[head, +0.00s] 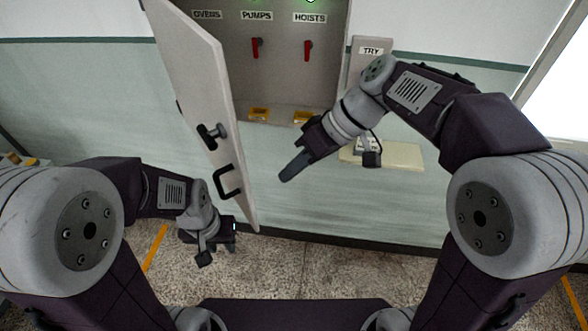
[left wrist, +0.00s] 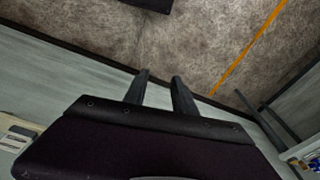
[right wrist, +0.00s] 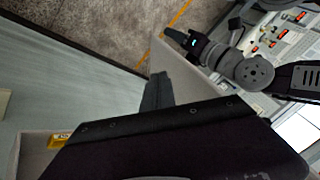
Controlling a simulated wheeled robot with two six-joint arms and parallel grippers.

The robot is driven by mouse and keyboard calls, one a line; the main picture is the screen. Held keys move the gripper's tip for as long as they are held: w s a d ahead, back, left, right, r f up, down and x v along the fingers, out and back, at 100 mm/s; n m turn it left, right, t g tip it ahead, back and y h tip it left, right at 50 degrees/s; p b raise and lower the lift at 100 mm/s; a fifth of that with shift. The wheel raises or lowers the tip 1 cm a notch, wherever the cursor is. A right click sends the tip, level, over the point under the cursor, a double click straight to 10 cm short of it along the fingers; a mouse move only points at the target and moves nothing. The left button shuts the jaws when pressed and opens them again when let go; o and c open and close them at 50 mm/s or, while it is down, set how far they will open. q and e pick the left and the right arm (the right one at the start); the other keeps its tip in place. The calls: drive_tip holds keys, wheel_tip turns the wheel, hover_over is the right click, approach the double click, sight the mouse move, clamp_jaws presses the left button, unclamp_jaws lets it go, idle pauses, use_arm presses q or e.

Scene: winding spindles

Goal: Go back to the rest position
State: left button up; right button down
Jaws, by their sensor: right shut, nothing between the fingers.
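My right gripper (head: 290,172) is shut and empty, in front of the wall just below the open cabinet (head: 283,60) and to the right of its door. In the right wrist view its fingers (right wrist: 158,88) are together. My left gripper (head: 232,247) hangs low over the floor, left of the door's bottom corner. In the left wrist view its two fingers (left wrist: 158,78) are apart with nothing between them. The grey-white cabinet door (head: 190,75) stands swung open, with a black latch and a black pull handle on its face. Neither gripper touches the door.
The cabinet holds red switches (head: 307,50) under labels, and yellow pieces (head: 259,115) on its lower ledge. A box marked TRY (head: 369,55) and a cream shelf (head: 400,155) are on the wall at right. The right wrist view shows a button panel (right wrist: 285,42). The speckled floor (head: 290,270) looks clear.

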drive_tip(key=shift+s+r, duration=0.1)
drive_tip(key=shift+r, duration=0.1)
drive_tip(key=shift+a, duration=0.1)
drive_tip(key=s+d+f+m+h+b, duration=0.2)
drive_tip(key=d+f+m, duration=0.1)
drive_tip(key=d+f, duration=0.3)
drive_tip(key=s+d+f+m+t+h+b, duration=0.1)
drive_tip(key=s+d+f+m+h+b, duration=0.1)
drive_tip(key=d+f, duration=0.4)
drive_tip(key=s+d+f+m+h+b, duration=0.2)
drive_tip(key=d+f, duration=0.4)
drive_tip(key=f, duration=0.8)
drive_tip(key=s+m+h, duration=0.1)
drive_tip(key=m, duration=0.1)
drive_tip(key=shift+m, duration=0.3)
drive_tip(key=shift+d+f, duration=0.1)
drive_tip(key=shift+d, duration=0.05)
